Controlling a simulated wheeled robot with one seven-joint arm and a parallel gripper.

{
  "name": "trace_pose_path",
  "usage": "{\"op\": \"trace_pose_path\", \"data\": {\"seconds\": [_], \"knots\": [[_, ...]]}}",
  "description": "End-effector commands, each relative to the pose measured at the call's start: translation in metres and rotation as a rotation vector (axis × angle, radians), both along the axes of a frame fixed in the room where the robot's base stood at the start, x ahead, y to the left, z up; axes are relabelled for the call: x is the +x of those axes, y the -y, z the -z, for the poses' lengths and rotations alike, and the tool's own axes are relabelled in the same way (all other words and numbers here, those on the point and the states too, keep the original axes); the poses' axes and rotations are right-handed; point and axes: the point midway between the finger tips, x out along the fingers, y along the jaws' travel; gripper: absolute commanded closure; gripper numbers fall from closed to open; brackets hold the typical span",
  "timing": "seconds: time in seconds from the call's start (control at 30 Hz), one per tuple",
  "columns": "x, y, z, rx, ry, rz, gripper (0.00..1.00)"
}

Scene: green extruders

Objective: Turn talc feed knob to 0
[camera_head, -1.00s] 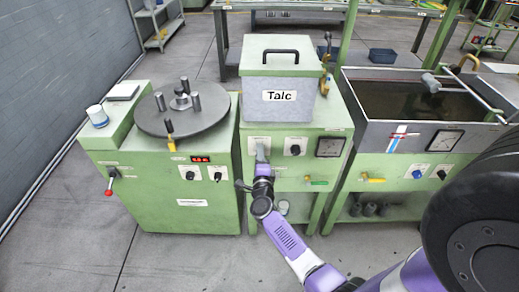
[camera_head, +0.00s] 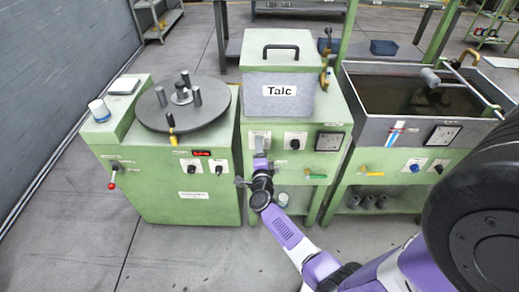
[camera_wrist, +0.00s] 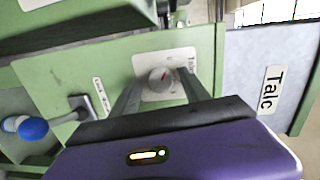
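The talc unit is a green cabinet with a grey bin (camera_head: 277,98) labelled "Talc" on top. The plate's lettering is too small to read. My gripper (camera_wrist: 162,85) is open, with one dark finger on each side of the knob and a visible gap on both sides. In the head view my gripper (camera_head: 261,160) is in front of the left plate on the cabinet front and hides the knob there.
A black knob (camera_head: 295,140) and a gauge (camera_head: 329,141) are right of my gripper, with a green-handled valve (camera_head: 315,176) below. A lever with a blue ball (camera_wrist: 33,128) shows in the wrist view. A turntable cabinet (camera_head: 190,207) stands left, a water trough (camera_head: 375,132) right.

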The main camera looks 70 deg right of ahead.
Motion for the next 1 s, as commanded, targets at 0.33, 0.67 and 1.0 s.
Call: {"op": "trace_pose_path", "data": {"seconds": [0.33, 0.67, 1.0], "knots": [[-0.001, -0.002, -0.001, -0.001, 0.001, 0.001, 0.45], [-0.022, -0.045, -0.003, 0.0, 0.0, -0.001, 0.45], [-0.035, -0.07, -0.005, -0.001, 0.0, 0.001, 0.45]]}}
